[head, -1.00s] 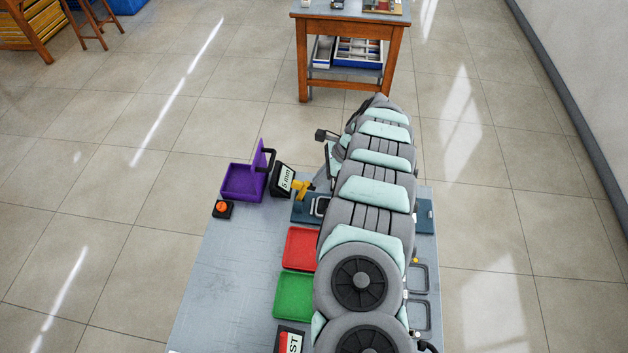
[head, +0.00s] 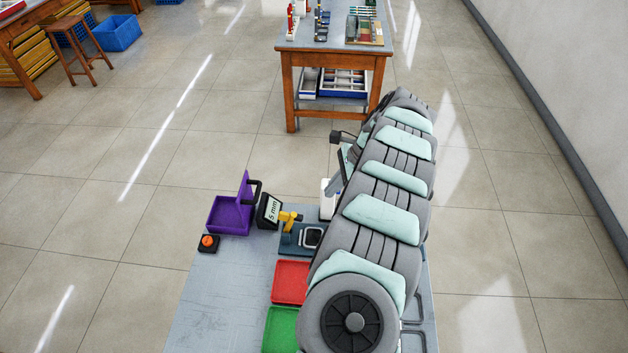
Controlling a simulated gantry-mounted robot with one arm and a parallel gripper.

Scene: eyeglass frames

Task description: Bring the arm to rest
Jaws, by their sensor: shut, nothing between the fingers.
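My arm (head: 385,215), grey with pale green pads, reaches from the bottom of the head view up over the right part of the grey workbench (head: 215,300). My gripper (head: 346,162) shows only in part at the arm's far end, beside a small dark block on its left. It is shut, with nothing seen in it. Its fingertips are mostly hidden by the arm. It appears above the bench's far edge, apart from the things on it.
On the bench are a purple tray (head: 230,217), orange button (head: 208,242), "5 mm" sign (head: 270,211), yellow clamp-like piece (head: 289,220), blue fixture (head: 290,245), white object (head: 327,203), red tray (head: 290,283) and green tray (head: 281,330). A wooden table (head: 335,52) stands beyond open floor.

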